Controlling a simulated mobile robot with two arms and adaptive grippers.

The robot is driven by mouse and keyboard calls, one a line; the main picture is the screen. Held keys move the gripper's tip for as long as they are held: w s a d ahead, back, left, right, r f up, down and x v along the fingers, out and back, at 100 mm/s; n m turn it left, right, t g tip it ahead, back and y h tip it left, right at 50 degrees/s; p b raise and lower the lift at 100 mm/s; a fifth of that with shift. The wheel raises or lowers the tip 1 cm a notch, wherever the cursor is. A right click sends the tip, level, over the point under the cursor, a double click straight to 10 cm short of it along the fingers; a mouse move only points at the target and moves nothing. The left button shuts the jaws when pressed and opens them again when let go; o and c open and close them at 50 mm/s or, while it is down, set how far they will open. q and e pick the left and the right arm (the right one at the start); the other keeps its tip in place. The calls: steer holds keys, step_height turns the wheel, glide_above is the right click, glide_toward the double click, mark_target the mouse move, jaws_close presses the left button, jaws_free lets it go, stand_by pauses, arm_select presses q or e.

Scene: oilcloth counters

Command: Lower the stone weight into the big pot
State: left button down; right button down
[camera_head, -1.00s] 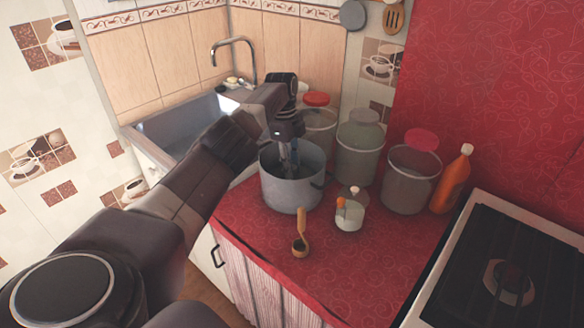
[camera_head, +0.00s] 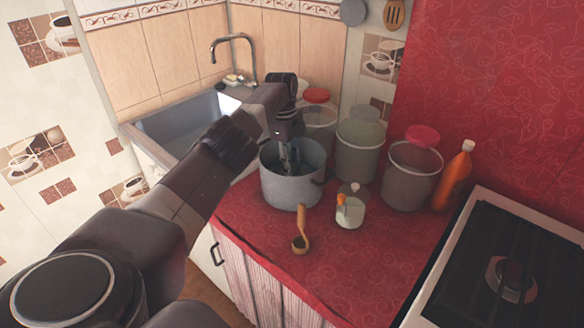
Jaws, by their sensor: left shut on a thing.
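The big pot (camera_head: 291,190) is a grey metal pot standing on the red oilcloth counter in front of several jars. My left arm reaches over from the left. My left gripper (camera_head: 289,165) points down into the pot's mouth, with its fingertips inside the rim. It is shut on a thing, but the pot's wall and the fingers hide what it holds. I cannot make out the stone weight. My right gripper is not in view.
Jars (camera_head: 357,146) stand close behind the pot, another jar (camera_head: 409,175) and an orange bottle (camera_head: 454,176) to the right. A small jar (camera_head: 349,211) and a wooden ladle (camera_head: 301,231) sit in front. A sink (camera_head: 180,128) is left, a stove (camera_head: 500,265) right.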

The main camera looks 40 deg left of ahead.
arm_select(q)
steer(key=c, duration=1.6)
jaws_free()
steer(key=shift+r, duration=0.15)
steer(key=shift+s, duration=0.1)
steer(key=r, duration=0.4)
steer(key=a+r, duration=0.1)
steer(key=r, duration=0.6)
steer(key=shift+a+r, duration=0.15)
steer(key=shift+r, duration=0.25)
